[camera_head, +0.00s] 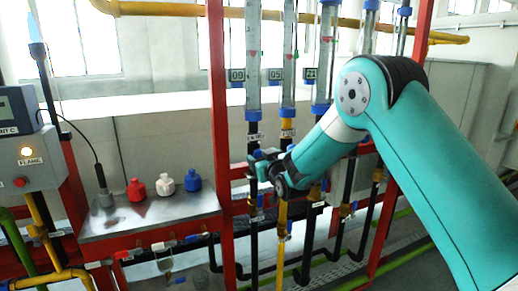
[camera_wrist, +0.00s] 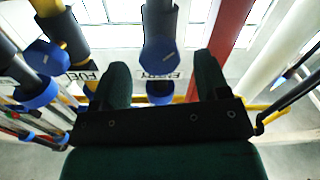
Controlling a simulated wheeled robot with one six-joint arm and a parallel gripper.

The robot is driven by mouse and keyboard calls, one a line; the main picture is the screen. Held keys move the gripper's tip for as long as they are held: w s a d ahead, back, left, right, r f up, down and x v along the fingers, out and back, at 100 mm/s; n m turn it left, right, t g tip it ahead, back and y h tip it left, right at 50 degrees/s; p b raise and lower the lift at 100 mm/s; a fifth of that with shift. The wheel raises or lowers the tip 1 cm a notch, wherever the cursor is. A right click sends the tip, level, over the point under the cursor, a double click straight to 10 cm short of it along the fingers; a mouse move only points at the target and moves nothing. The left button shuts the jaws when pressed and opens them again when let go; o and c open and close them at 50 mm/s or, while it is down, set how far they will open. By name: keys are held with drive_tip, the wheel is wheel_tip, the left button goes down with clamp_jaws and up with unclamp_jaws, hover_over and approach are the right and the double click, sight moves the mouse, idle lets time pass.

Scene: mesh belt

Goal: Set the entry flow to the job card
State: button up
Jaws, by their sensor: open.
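Several clear flow tubes stand in a row, each with a red mark: a left tube (camera_head: 253,40), a second tube (camera_head: 289,45) and a third tube (camera_head: 325,50). Number plates beside them read 09 (camera_head: 237,76), 05 (camera_head: 275,74) and 21 (camera_head: 311,74). My gripper (camera_head: 260,168) is at the left tube's black lower pipe, under its label. In the wrist view, my open gripper (camera_wrist: 160,82) has a finger on each side of a blue collar (camera_wrist: 160,52), a white label and a blue knob (camera_wrist: 160,93). Contact cannot be told. I see no readable job card.
A metal shelf (camera_head: 150,217) at left holds red (camera_head: 136,190), white (camera_head: 165,185) and blue (camera_head: 193,180) bottles. A red post (camera_head: 218,120) rises left of the tubes. Neighbouring pipes stand close to my gripper.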

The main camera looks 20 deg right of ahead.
sight(259, 156)
drive_tip(key=shift+w+a+p, duration=0.2)
drive_tip(key=shift+w+p, duration=0.15)
drive_tip(key=shift+w, duration=1.2)
drive_tip(key=c, duration=0.9)
drive_tip(key=shift+c, duration=0.2)
drive_tip(key=shift+f+n+b, duration=0.15)
drive_tip(key=shift+n+b, duration=0.15)
drive_tip(key=shift+b, duration=0.35)
